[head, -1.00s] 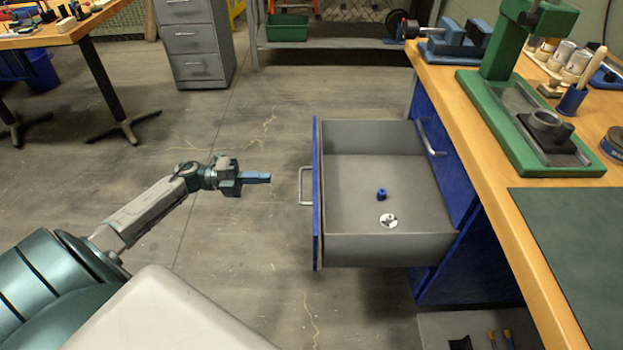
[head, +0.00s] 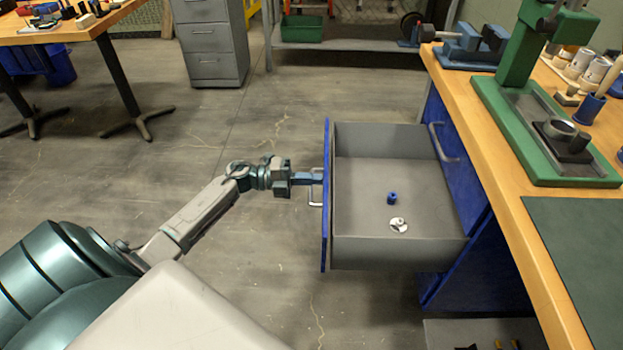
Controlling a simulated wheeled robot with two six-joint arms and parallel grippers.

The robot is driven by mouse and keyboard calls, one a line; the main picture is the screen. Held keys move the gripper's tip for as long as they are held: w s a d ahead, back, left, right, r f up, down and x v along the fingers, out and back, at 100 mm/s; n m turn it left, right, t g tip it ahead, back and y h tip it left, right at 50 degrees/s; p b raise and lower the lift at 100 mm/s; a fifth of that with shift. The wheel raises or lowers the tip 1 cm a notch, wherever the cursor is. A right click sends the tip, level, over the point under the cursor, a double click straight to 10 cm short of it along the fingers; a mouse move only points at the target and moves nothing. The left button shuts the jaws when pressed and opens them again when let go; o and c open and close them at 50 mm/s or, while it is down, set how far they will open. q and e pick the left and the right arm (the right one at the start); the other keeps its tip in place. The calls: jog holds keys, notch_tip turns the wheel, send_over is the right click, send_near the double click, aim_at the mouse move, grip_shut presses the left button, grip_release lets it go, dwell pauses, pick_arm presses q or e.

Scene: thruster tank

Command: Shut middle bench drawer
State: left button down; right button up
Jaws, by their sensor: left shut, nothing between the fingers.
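The middle bench drawer (head: 375,252) stands pulled far out of the bench, with a grey tray and a blue front (head: 326,235). A silver bar handle (head: 312,203) is on the front's outer face. A small blue part (head: 391,198) and a small metal disc (head: 399,225) lie in the drawer. My left gripper (head: 315,178) is shut and empty, its fingertips at the drawer front by the handle. Whether they touch the front is hard to tell. My right gripper is out of view.
The wooden workbench (head: 480,145) carries a green press (head: 520,130), a blue vise (head: 465,45) and a dark green mat (head: 580,240). Another blue drawer front with a handle (head: 443,142) sits closed behind the open one. Open floor lies left of the drawer.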

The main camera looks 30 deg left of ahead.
pick_arm(q)
jog(key=x, duration=3.2)
jog(key=shift+s+r, duration=0.2)
jog(key=shift+r, duration=0.05)
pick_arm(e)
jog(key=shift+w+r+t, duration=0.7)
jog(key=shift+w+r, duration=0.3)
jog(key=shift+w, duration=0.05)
pick_arm(q)
jog(key=shift+d, duration=0.1)
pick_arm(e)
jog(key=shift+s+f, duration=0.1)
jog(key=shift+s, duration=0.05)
